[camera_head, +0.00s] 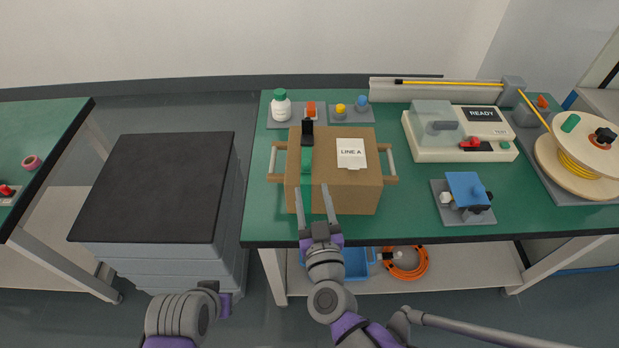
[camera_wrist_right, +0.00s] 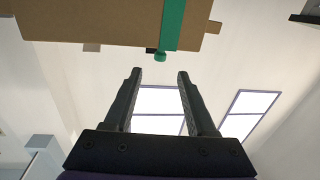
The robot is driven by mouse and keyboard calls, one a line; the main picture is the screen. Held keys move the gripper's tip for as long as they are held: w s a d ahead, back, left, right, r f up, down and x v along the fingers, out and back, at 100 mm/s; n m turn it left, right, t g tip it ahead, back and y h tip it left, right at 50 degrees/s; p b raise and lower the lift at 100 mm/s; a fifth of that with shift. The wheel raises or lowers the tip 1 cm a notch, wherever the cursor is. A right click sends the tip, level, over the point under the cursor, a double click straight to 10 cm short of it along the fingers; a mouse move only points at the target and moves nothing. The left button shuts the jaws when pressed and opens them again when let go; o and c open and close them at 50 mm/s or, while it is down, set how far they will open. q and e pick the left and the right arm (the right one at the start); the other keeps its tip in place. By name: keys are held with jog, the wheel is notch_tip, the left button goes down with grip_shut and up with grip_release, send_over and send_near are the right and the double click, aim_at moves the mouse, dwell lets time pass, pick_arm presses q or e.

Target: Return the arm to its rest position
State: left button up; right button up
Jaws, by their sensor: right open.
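My right gripper (camera_head: 314,208) is open, its two fingers apart and pointing up the picture at the front of the brown box. In the right wrist view the fingers (camera_wrist_right: 157,88) have nothing between them. The box (camera_head: 365,195) stands on the green table (camera_head: 410,215) with a green strap (camera_head: 306,165), a black buckle and a LINE A label. The box and strap (camera_wrist_right: 172,25) also show at the top of the right wrist view, beyond the fingertips. I cannot tell whether a finger touches the box. My left arm shows at the bottom left, but its fingers are not visible.
A machine marked READY (camera_head: 460,150), a blue-topped fixture (camera_head: 466,190), a cable spool (camera_head: 585,150) and a white bottle (camera_head: 281,107) are on the table. A dark-topped cabinet (camera_head: 150,190) stands left. A blue bin (camera_head: 358,264) and orange coil (camera_head: 408,272) are on the lower shelf.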

jog(key=shift+s+d, duration=0.1)
jog(key=shift+s, duration=0.45)
jog(key=s+d+r+m+g+h+p, duration=0.1)
jog(key=s+d+m+g+h+p, duration=0.1)
jog(key=s+d+g+p, duration=0.9)
jog(key=s+d+g, duration=0.1)
jog(key=s+d, duration=0.2)
jog(key=d, duration=0.2)
jog(key=shift+r+h, duration=0.15)
jog(key=shift+h, duration=0.15)
